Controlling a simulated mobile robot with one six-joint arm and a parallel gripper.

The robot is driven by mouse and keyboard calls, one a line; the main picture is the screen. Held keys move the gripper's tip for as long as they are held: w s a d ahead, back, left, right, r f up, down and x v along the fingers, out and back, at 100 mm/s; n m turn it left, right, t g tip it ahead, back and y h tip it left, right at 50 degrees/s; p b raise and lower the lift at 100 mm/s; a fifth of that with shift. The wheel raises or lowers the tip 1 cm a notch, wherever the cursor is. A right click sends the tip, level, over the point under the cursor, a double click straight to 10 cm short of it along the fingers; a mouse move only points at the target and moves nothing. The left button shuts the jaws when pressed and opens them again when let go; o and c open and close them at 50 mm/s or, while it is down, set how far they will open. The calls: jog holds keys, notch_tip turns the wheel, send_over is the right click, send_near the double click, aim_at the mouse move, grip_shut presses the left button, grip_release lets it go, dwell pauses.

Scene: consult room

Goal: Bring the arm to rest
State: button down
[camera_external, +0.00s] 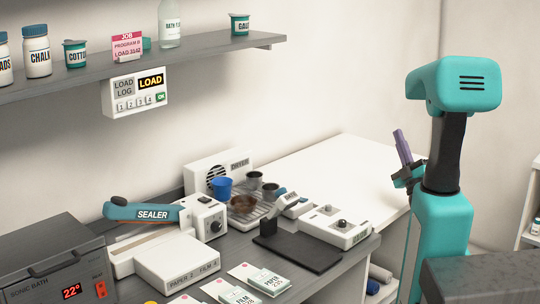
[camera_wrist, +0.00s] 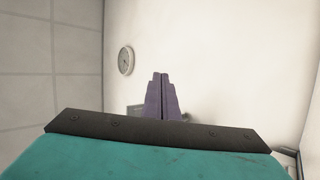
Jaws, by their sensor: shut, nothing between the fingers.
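My gripper shows at the right of the external view (camera_external: 402,140), on my teal arm. It is raised beside the far right end of the counter, well clear of the wall shelf. Its purple fingers point upward. In the wrist view the two purple fingers (camera_wrist: 161,85) are pressed together with nothing between them. Behind them are only a pale wall and a round wall clock (camera_wrist: 126,60).
The grey counter holds a sealer (camera_external: 150,213), a dryer (camera_external: 207,172) with cups on a rack, a sonic bath (camera_external: 50,262) and packets. A wall shelf (camera_external: 200,62) carries jars and a bottle. The white counter (camera_external: 345,180) near my arm is bare.

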jog(key=d+f+m+g+h+b, duration=0.2)
jog(key=d+f+m+h, duration=0.2)
jog(key=d+f+h, duration=1.35)
jog(key=s+d+f+m+g+y, duration=0.15)
jog(key=d+f+g, duration=0.25)
jog(key=f, duration=1)
jog(key=s+d+f+m+g+y, duration=0.1)
jog(key=d+f+m+g+y, duration=0.15)
jog(key=f, duration=1.05)
jog(key=s+a+f+m+g+y+p, duration=0.1)
jog(key=s+a+f+g, duration=0.3)
jog(key=f, duration=0.4)
jog(key=s+a+f+m+g+y, duration=0.1)
jog(key=s+a+f+m+g, duration=0.1)
jog(key=s+a+f+g, duration=0.45)
jog(key=s+a+f+m+g+y+p, duration=0.1)
jog(key=s+a+f+y, duration=0.15)
jog(key=f, duration=0.65)
jog(key=s+a+f+m+g, duration=0.1)
jog(key=s+a+g, duration=0.2)
jog(key=s, duration=0.6)
jog(key=s+a+f+m+g+p, duration=0.1)
jog(key=s+a+m+g, duration=0.1)
jog(key=s, duration=0.7)
jog(key=s+a+f+m+g+p, duration=0.1)
jog(key=s+a+g, duration=0.3)
jog(key=s, duration=0.5)
jog(key=shift+s+a+f+m+g, duration=0.35)
jog(key=shift+f+g, duration=0.2)
jog(key=shift+g, duration=0.45)
